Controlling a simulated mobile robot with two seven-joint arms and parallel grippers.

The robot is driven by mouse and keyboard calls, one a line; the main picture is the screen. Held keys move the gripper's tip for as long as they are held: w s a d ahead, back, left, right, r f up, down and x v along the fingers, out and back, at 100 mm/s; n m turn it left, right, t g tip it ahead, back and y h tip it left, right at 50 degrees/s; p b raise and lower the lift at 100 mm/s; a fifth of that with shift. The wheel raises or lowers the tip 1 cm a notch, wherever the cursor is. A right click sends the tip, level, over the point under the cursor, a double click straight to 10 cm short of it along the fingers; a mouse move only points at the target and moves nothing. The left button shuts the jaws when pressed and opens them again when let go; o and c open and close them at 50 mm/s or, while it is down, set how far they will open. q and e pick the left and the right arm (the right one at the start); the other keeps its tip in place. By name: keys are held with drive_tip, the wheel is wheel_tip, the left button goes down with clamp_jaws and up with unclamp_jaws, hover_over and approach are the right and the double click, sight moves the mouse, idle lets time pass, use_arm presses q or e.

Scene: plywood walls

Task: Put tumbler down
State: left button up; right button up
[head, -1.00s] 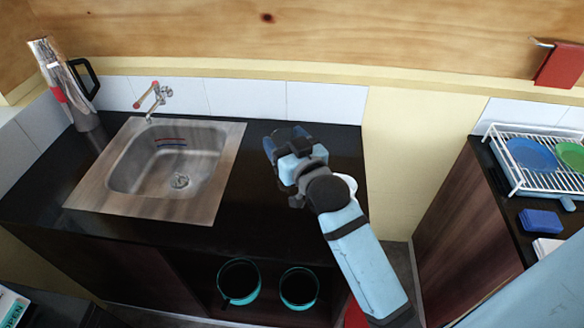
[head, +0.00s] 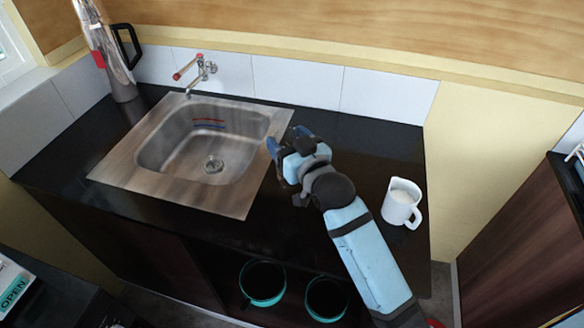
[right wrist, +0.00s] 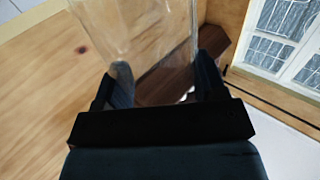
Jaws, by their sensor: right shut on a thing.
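The tumbler (right wrist: 145,35) is clear glass and shows in the right wrist view between the two fingers of my right gripper (right wrist: 165,80). The gripper is shut on it, and the glass extends past the top of the picture. In the head view my right gripper (head: 285,141) is over the black counter (head: 365,150), just right of the sink's edge. I cannot make out the tumbler there, nor its height above the counter. My left gripper is not in view.
A steel sink (head: 112,170) with a tap (head: 195,72) is left of the gripper. A white mug (head: 401,203) stands on the counter to the right, beside my forearm. A metal jug (head: 110,55) stands at the back left. Two teal-rimmed pots (head: 262,284) (head: 326,299) sit below the counter.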

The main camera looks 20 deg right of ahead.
wheel_tip(320, 180, down, 5)
drive_tip(key=shift+r, duration=0.2)
wheel_tip(320, 180, down, 3)
drive_tip(key=shift+f, duration=0.35)
drive_tip(key=shift+f, duration=0.15)
drive_tip(key=o, duration=1)
drive_tip(key=shift+o, duration=0.2)
